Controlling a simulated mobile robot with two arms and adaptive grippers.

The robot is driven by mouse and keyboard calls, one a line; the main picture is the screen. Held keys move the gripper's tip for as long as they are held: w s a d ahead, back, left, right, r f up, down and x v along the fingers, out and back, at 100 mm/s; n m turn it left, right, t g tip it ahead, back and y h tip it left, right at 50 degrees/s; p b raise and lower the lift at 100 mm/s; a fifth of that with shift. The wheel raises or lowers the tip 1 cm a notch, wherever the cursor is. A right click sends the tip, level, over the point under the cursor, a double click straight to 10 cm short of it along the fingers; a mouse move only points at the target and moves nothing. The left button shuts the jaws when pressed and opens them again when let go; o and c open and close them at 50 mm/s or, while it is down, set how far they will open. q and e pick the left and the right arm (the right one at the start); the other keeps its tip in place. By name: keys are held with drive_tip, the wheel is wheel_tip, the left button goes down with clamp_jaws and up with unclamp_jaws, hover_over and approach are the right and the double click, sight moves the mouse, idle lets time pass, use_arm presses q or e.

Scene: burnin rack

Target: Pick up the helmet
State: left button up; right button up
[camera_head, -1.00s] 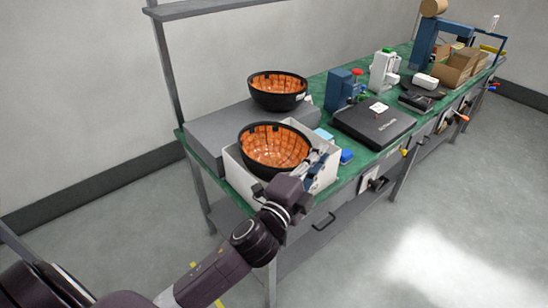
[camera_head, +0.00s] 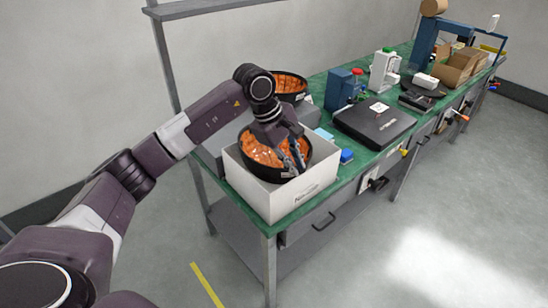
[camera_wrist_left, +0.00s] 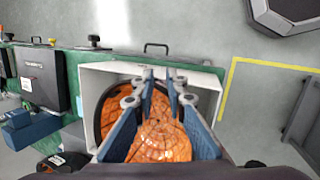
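A helmet with an orange inside and a black rim (camera_head: 262,154) lies open side up in a white box (camera_head: 262,190) at the near end of the green table. A second, similar helmet (camera_head: 291,84) stands behind it, partly hidden by my left arm. My left gripper (camera_head: 297,162) points down over the front right part of the boxed helmet. In the left wrist view its blue fingers (camera_wrist_left: 160,82) are apart, with the orange inside of the helmet (camera_wrist_left: 160,140) between and below them. Whether a finger touches the rim is unclear. My right gripper is out of view.
Cardboard boxes (camera_head: 460,66) are farther back. The floor in front is clear.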

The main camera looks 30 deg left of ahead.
sight(251, 158)
use_arm(q)
drive_tip(key=a+y, duration=0.1)
drive_tip(key=a, duration=0.3)
drive_tip(key=s+a+r+y, duration=0.1)
drive_tip(key=a, duration=0.3)
drive_tip(key=a+r+g+y, duration=0.1)
drive_tip(key=a+y, duration=0.1)
drive_tip(key=a, duration=0.2)
drive_tip(key=shift+s+r, duration=0.2)
drive_tip(key=shift+s, duration=0.05)
drive_tip(key=shift+w+a+f+p, duration=0.15)
drive_tip(key=shift+f+p, duration=0.25)
drive_tip(key=shift+f, duration=0.5)
drive_tip(key=f, duration=0.1)
drive_tip(key=f+p, duration=0.1)
drive_tip(key=f, duration=0.1)
drive_tip(key=a+f+p, duration=0.1)
drive_tip(key=shift+w+f, duration=0.35)
drive_tip(key=shift+w, duration=0.05)
drive_tip(key=shift+w+f, duration=0.1)
drive_tip(key=shift+f, duration=0.25)
drive_tip(key=shift+c, duration=0.5)
clamp_jaws()
